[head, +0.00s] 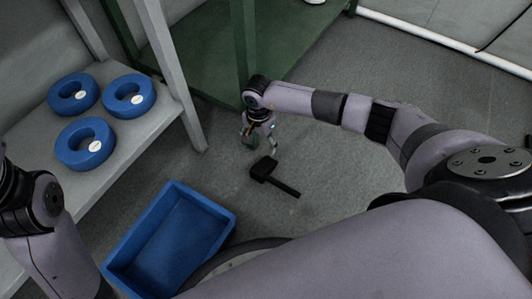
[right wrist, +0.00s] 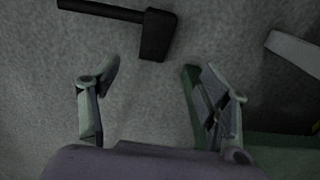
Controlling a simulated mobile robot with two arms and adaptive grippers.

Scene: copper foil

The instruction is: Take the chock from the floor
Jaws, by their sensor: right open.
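The chock (head: 263,168) looks like a black block with a straight dark handle, lying flat on the grey floor. In the right wrist view the chock (right wrist: 156,36) shows at the top, its handle running off to the upper left. My right gripper (head: 261,147) is low over the floor, just beyond the chock in the head view. In the right wrist view the right gripper (right wrist: 158,80) has its fingers wide apart, with bare floor between them. The block lies beyond the fingertips, apart from them. My left arm is at the left edge of the head view; its gripper is out of frame.
A blue bin (head: 222,218) stands on the floor close to my base. A grey shelf (head: 152,135) at left holds three blue rings (head: 84,144). A green cabinet (head: 212,70) stands close behind the right gripper. The floor right of the chock is clear.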

